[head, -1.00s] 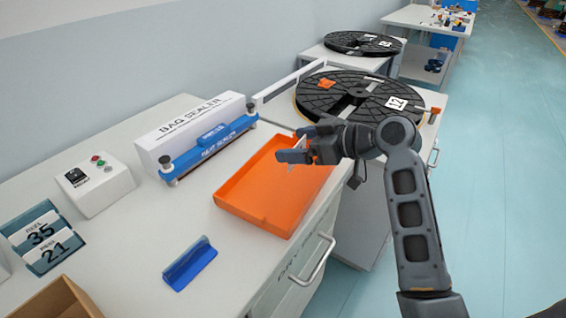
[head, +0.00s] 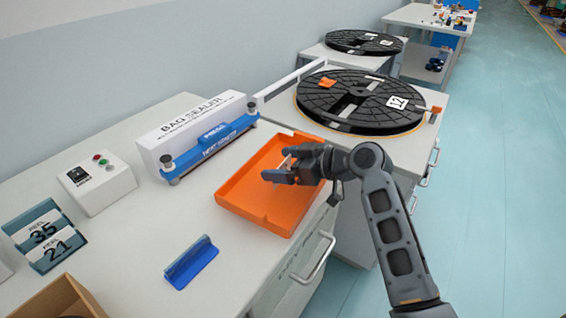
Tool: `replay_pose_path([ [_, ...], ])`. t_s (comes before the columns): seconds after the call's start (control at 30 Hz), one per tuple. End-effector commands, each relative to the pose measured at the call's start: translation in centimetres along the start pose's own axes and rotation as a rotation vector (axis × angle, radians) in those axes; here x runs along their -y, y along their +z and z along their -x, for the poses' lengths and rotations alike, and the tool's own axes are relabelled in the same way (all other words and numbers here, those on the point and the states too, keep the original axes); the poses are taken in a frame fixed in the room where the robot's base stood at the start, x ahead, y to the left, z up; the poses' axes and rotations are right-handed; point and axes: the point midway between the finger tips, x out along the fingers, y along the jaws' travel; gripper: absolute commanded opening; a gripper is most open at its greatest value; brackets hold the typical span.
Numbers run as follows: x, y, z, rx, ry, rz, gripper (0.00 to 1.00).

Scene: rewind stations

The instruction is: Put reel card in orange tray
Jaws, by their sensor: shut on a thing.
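The orange tray (head: 240,206) lies on the near workbench, a shallow open box with bare floor in its front part. My gripper (head: 276,170) is above the tray's middle to right part. It is shut on a small pale thing (head: 287,157), which looks like the reel card. Most of it is hidden by the fingers, and I cannot read it. Whether it touches the tray floor I cannot tell. Two other cards, reel 35 (head: 37,226) and reel 21 (head: 55,249), stand in holders at the left.
A blue holder (head: 190,262) stands empty in front of the tray. The bag sealer (head: 208,143) stands behind it, with a white button box (head: 97,184) at left. A cardboard box (head: 62,300) is at the near left. A large black reel (head: 362,101) lies beyond.

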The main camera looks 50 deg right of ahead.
Motion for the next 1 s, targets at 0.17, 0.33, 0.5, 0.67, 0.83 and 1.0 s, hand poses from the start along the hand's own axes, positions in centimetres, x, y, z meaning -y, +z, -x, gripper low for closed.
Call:
replay_pose_path([
  [0.17, 0.0, 0.1, -0.1, 0.000, 0.000, 0.000, 1.00],
  [0.33, 0.0, 0.1, -0.1, 0.000, 0.000, 0.000, 1.00],
  [0.5, 0.0, -0.4, 0.2, 0.000, 0.000, 0.000, 1.00],
  [0.67, -0.1, -0.1, 2.5, -0.002, 0.003, 0.000, 1.00],
  [0.83, 0.0, 0.0, 6.1, 0.000, 0.003, 0.000, 1.00],
  [1.0, 0.0, 0.0, 9.3, 0.000, 0.002, 0.000, 1.00],
])
